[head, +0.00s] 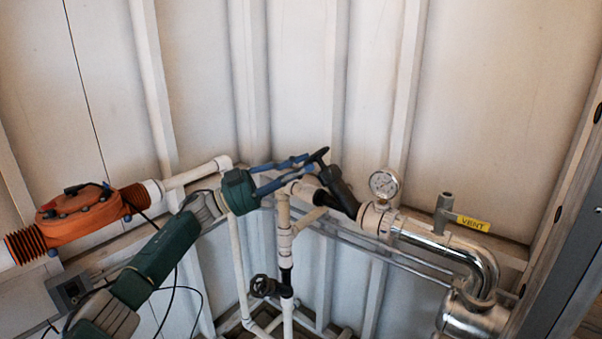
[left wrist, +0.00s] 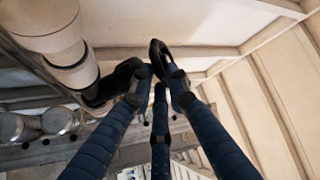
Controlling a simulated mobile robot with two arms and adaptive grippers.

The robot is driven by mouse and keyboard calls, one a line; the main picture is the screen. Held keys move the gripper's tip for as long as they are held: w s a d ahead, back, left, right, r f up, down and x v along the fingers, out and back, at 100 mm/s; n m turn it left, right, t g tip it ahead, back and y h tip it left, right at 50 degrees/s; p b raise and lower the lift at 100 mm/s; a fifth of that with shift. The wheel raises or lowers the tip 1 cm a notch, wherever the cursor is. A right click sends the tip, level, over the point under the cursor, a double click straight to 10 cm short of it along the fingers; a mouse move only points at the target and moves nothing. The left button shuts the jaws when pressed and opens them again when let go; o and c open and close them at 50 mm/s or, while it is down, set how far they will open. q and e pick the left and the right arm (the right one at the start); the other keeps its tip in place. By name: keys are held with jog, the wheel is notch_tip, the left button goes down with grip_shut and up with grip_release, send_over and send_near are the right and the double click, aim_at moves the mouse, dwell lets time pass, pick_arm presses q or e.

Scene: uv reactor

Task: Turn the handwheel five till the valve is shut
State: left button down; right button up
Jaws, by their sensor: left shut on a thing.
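A black handwheel (head: 319,155) tops a slanted black valve (head: 340,190) on the pipework in the middle of the head view. No number on it can be read. My left gripper (head: 310,163) reaches in from the left, its blue fingers shut on the handwheel's rim. In the left wrist view the dark fingertips (left wrist: 160,74) close around part of the black handwheel (left wrist: 156,52), and the valve body (left wrist: 112,85) lies to their left. Some of the wheel is hidden by the fingers. My right gripper is not in view.
A second black handwheel (head: 263,286) sits lower on a vertical white pipe. A pressure gauge (head: 384,184), a silver pipe elbow (head: 465,262) and a yellow VENT tag (head: 473,223) are at the right. An orange unit (head: 82,214) is at the left. A ribbed wall stands close behind.

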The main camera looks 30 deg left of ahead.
pick_arm(q)
jog(key=c, duration=1.6)
grip_release()
jog(key=shift+c, duration=0.2)
jog(key=v, duration=1.2)
jog(key=shift+a, duration=0.1)
